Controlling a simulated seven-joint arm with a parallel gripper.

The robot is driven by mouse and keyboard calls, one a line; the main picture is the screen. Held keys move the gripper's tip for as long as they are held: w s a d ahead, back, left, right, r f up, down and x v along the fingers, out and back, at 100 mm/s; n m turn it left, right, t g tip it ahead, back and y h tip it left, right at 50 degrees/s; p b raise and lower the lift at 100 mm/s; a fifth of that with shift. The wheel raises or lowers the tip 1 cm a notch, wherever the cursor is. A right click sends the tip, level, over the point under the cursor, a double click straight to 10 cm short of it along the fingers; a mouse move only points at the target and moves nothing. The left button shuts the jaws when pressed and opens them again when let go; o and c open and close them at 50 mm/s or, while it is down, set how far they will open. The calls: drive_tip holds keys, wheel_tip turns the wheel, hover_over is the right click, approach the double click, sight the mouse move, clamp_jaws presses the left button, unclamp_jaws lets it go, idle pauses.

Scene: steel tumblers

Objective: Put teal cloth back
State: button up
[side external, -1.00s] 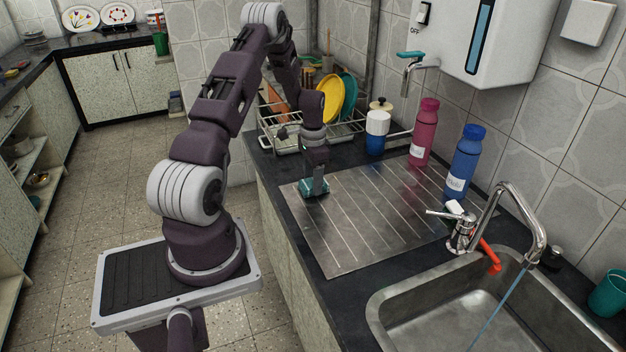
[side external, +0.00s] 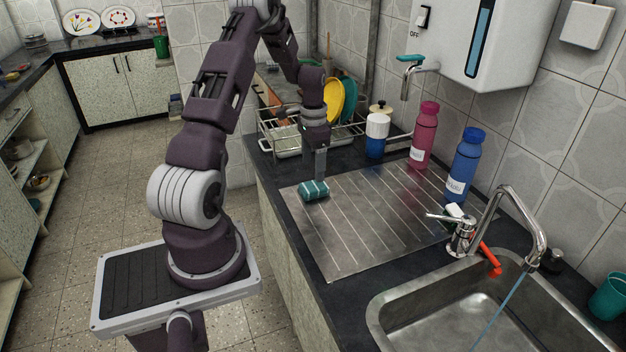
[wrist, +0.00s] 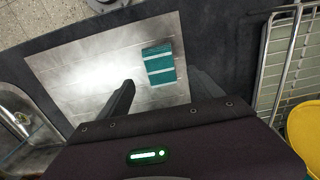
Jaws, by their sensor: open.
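The teal cloth (side external: 314,190), folded with pale stripes, lies on the steel drainboard (side external: 365,240) near its far left corner. In the wrist view the cloth (wrist: 159,65) lies flat on the metal, ahead of the space between my fingers. My gripper (side external: 320,172) points down just above the cloth in the side view. In the wrist view my gripper's two fingers (wrist: 160,85) are spread apart with nothing between them. Whether a fingertip still touches the cloth is hard to tell.
A wire dish rack (side external: 290,135) with a yellow plate (side external: 332,100) stands behind my gripper. A blue-and-white container (side external: 376,135), a pink bottle (side external: 424,135) and a blue bottle (side external: 465,165) stand along the wall. The sink (side external: 470,310) with its tap is at the front right. Most of the drainboard is clear.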

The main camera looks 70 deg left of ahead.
sight(313, 185)
drive_tip(key=w+d+r+t+y, duration=0.1)
drive_tip(key=d+r, duration=0.4)
drive_tip(key=r, duration=0.3)
drive_tip(key=w+d+r, duration=0.1)
drive_tip(key=d+r, duration=0.4)
drive_tip(key=r, duration=0.2)
drive_tip(key=s+d+r+t, duration=0.2)
drive_tip(key=s+d+r, duration=0.2)
drive_tip(key=d+r, duration=0.6)
drive_tip(key=s+d+t, duration=0.2)
drive_tip(key=s+d, duration=1.2)
drive_tip(key=shift+s+d+t+h, duration=0.15)
drive_tip(key=shift+s+t+h, duration=0.05)
drive_tip(key=shift+t+h, duration=0.2)
drive_tip(key=shift+c, duration=0.4)
